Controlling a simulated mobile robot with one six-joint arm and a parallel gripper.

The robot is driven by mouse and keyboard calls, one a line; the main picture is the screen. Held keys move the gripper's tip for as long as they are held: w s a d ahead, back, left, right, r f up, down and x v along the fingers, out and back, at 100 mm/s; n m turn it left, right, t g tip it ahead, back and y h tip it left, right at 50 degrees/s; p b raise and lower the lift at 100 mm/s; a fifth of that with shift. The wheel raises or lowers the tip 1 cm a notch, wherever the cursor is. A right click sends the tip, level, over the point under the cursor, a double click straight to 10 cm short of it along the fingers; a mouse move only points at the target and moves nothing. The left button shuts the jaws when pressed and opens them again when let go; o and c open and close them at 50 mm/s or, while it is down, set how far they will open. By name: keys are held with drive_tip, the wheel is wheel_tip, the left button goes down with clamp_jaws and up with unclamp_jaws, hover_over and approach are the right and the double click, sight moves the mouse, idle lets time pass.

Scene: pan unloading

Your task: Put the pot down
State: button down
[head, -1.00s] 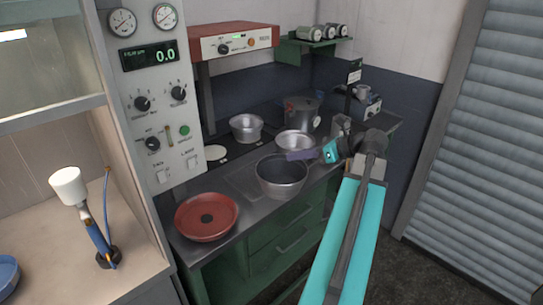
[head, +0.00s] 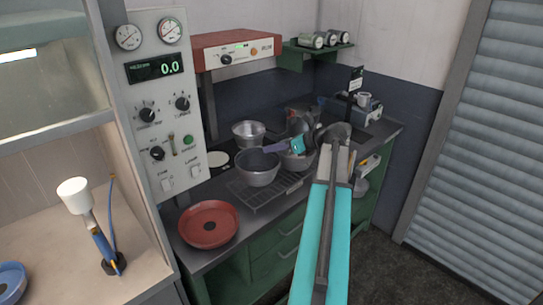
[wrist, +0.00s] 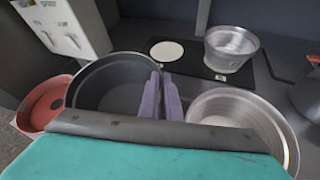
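The pot (head: 258,178), grey metal with a dark inside, is upright over the back edge of a wire rack on the counter. It also shows at the left in the wrist view (wrist: 105,92). My gripper (head: 272,148) is shut on the pot's right rim. Its purple fingers (wrist: 162,97) are close together, with the rim between them. I cannot tell whether the pot's base touches anything. My arm hides part of the wrist view's lower edge.
A second metal pot (wrist: 270,133) is right of my fingers. Another pot (head: 249,133) stands on the hotplate beside a bare pale disc (head: 218,158). A red pan (head: 208,224) lies at front left. The wire rack (head: 268,193) is largely bare. A grey kettle-like vessel (wrist: 306,95) is at right.

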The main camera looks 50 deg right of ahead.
sight(272, 157)
idle(0.3)
drive_tip(key=shift+f+p, duration=0.55)
drive_tip(key=shift+f, duration=1.2)
drive_tip(key=c, duration=2)
unclamp_jaws()
drive_tip(key=shift+s, duration=0.1)
drive_tip(key=b+v, duration=0.3)
drive_tip(key=v, duration=0.9)
drive_tip(key=shift+a, duration=0.1)
